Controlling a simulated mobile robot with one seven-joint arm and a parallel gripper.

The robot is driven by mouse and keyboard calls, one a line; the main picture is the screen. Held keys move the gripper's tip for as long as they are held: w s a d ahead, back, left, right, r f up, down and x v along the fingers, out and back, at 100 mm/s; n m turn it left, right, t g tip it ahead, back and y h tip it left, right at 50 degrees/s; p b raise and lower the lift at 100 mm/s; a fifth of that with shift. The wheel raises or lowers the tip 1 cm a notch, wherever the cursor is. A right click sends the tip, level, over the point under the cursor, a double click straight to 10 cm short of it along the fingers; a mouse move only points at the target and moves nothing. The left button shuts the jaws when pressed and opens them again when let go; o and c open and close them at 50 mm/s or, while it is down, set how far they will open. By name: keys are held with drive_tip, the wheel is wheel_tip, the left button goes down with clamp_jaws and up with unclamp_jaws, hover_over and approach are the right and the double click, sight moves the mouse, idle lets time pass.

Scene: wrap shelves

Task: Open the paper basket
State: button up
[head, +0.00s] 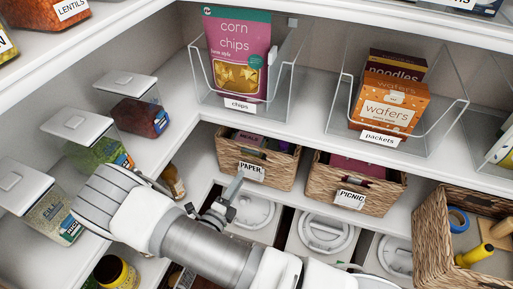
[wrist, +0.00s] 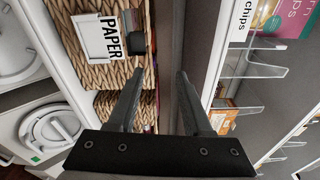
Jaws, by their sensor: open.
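The paper basket (head: 275,174), woven wicker with a white PAPER label (head: 251,171), sits on the shelf under the chips bin. It holds some packets. Its front and label (wrist: 98,38) also fill the upper left of the wrist view, with a dark handle (wrist: 138,42) beside the label. My gripper (head: 231,193) is in front of the basket's lower left part in the head view. In the wrist view my gripper (wrist: 159,73) is open and empty, its left finger close to the handle. I cannot tell whether it touches.
The picnic basket (head: 356,196) stands just right of the paper basket. Clear bins with chips (head: 237,60) and packets (head: 392,106) stand on the shelf above. White-lidded containers (head: 325,233) stand below. Jars line the left shelf. Another wicker basket (head: 433,240) is at the right.

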sight(253, 150)
drive_tip(key=w+d+f+b, duration=0.1)
drive_tip(key=w, duration=0.4)
drive_tip(key=w+d+n+y+b, duration=0.1)
drive_tip(key=w+d, duration=0.1)
drive_tip(key=w, duration=0.3)
drive_tip(key=w+d+f+n+b, duration=0.1)
drive_tip(key=w+d, duration=0.1)
drive_tip(key=w, duration=0.4)
drive_tip(key=shift+d+f+t, duration=0.25)
drive_tip(key=shift+f+t, duration=0.05)
drive_tip(key=shift+t, duration=0.1)
clamp_jaws()
idle(0.9)
